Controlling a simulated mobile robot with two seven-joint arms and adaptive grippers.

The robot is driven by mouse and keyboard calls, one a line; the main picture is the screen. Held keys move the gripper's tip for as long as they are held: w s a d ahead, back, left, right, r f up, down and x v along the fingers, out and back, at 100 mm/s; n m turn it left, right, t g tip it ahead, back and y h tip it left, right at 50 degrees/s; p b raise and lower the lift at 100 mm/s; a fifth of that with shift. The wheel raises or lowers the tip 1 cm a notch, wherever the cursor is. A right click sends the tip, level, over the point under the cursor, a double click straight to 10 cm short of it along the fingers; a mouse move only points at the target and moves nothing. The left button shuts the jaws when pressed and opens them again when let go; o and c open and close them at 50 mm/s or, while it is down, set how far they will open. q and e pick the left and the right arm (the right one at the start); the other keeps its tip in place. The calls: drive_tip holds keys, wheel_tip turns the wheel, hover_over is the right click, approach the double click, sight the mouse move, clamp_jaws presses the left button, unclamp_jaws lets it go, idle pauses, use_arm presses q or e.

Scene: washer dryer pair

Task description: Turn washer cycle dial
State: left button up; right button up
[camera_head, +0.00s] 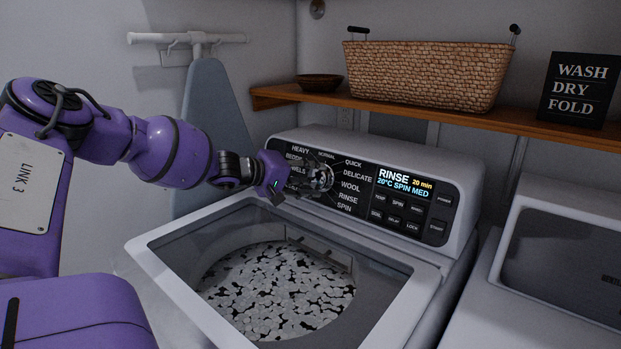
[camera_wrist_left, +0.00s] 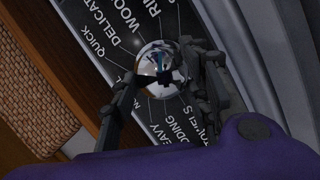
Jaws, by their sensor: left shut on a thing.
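The washer cycle dial (camera_head: 319,180) is a shiny round knob on the washer's black control panel, ringed by cycle names such as HEAVY, QUICK, DELICATE, WOOL, RINSE and SPIN. My left gripper (camera_head: 309,178) reaches it from the left and is shut on it. In the left wrist view the dial (camera_wrist_left: 162,68) sits between the two dark fingers of my left gripper (camera_wrist_left: 165,80). The fingers hide part of the dial and some labels. The panel's display (camera_head: 404,185) reads RINSE, 20 min, 20°C SPIN MED. My right gripper is not in view.
The washer (camera_head: 400,290) has a see-through lid (camera_head: 275,280) below the panel. A second machine (camera_head: 560,260) stands at the right. A wooden shelf (camera_head: 540,126) above holds a wicker basket (camera_head: 430,75), a bowl (camera_head: 318,83) and a sign (camera_head: 580,90). An ironing board (camera_head: 210,110) hangs behind my left arm.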

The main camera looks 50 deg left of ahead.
use_arm(q)
drive_tip(key=shift+w+d+r, duration=0.15)
drive_tip(key=shift+d+r, duration=0.05)
drive_tip(key=shift+r, duration=0.1)
drive_tip(key=o, duration=1.1)
drive_tip(key=shift+d+f, duration=0.1)
drive_tip(key=shift+f, duration=0.1)
drive_tip(key=shift+s, duration=0.9)
drive_tip(key=v, duration=1)
drive_tip(key=shift+r, duration=0.35)
drive_tip(key=shift+s+f, duration=0.1)
